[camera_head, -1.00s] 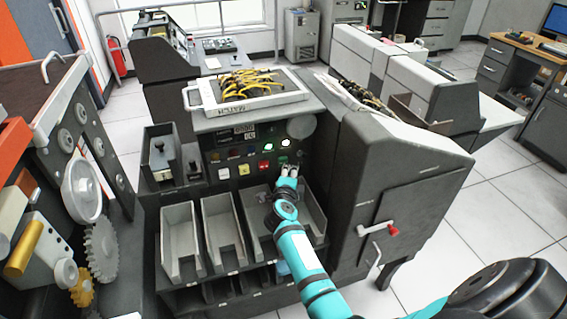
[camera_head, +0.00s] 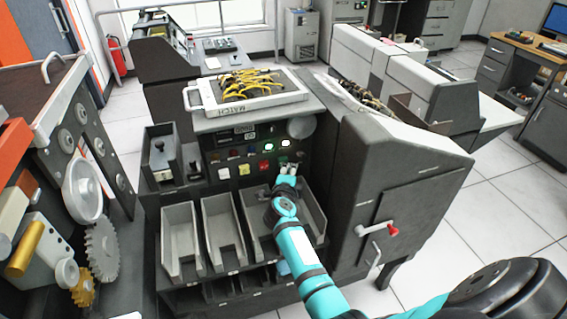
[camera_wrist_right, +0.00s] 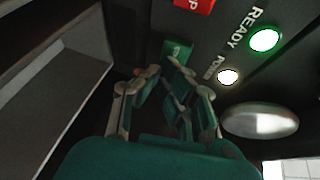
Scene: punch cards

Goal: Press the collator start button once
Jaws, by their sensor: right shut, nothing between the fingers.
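The collator's front panel carries a green button (camera_head: 283,160), also seen in the right wrist view (camera_wrist_right: 177,50), where its lettering is partly hidden. I take it for the start button. My right gripper (camera_head: 287,168) is shut and empty, its fingertips just below and in front of that button. In the right wrist view the gripper (camera_wrist_right: 168,76) is close to the button's lower edge; I cannot tell whether it touches. My left gripper is not in view.
A red button (camera_head: 265,164) sits left of the green one. The READY lamp (camera_wrist_right: 264,40) glows green and the POWER lamp (camera_wrist_right: 228,77) glows white. Grey card bins (camera_head: 222,228) stand below the panel. A cabinet with a red-knobbed handle (camera_head: 392,229) is at the right.

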